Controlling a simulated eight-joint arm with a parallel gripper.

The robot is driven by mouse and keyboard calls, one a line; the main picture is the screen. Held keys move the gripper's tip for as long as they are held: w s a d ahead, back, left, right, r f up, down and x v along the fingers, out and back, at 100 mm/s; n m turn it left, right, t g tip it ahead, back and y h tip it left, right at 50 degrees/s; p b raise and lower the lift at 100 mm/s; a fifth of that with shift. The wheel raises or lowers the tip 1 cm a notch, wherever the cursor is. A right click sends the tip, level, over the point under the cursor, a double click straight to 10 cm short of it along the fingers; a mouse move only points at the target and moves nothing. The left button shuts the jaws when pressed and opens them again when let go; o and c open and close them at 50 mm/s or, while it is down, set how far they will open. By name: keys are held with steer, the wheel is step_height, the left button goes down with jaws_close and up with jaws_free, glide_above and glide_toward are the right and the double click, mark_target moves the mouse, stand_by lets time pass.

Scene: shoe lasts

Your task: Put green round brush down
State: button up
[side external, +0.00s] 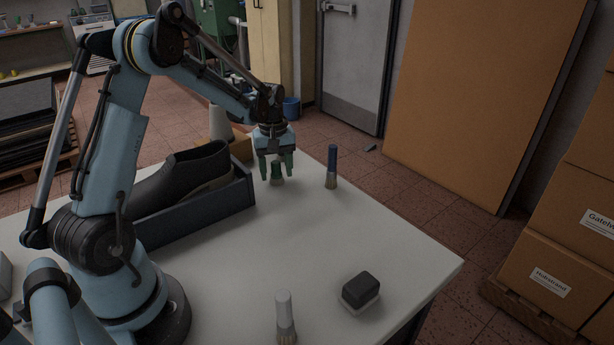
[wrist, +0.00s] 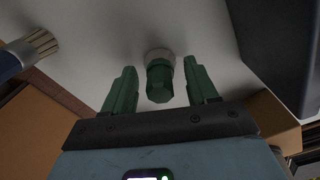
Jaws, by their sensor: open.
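The green round brush (side external: 277,179) stands upright on the white table near its far edge, with its green handle up and its pale end on the tabletop. My gripper (side external: 276,174) is above and around it, fingers pointing down. In the wrist view the brush (wrist: 159,80) shows between the two green fingers of my gripper (wrist: 163,84), with a visible gap on each side. The fingers are open and hold nothing.
A blue-handled brush (side external: 332,167) stands close by on the right. A dark tray (side external: 215,205) with a black boot-shaped last (side external: 185,176) lies to the left. A white-handled brush (side external: 285,318) and a black block (side external: 360,290) are at the front. The middle table is clear.

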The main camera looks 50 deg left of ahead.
mark_target(276, 163)
step_height(276, 163, up, 11)
steer(key=shift+r, duration=0.2)
steer(key=s+d+m+t, duration=0.2)
steer(key=s+d+m, duration=0.1)
steer(key=d, duration=0.3)
steer(key=s+d+m+t, duration=0.2)
steer(key=s+d+m, duration=0.2)
steer(key=d+m, duration=0.2)
steer(key=s+d+r+m+t, duration=0.1)
steer(key=s+d+m+t, duration=0.2)
steer(key=d, duration=0.5)
steer(key=shift+s+d+m, duration=0.25)
steer(key=shift+s+m, duration=0.3)
steer(key=shift+m, duration=0.25)
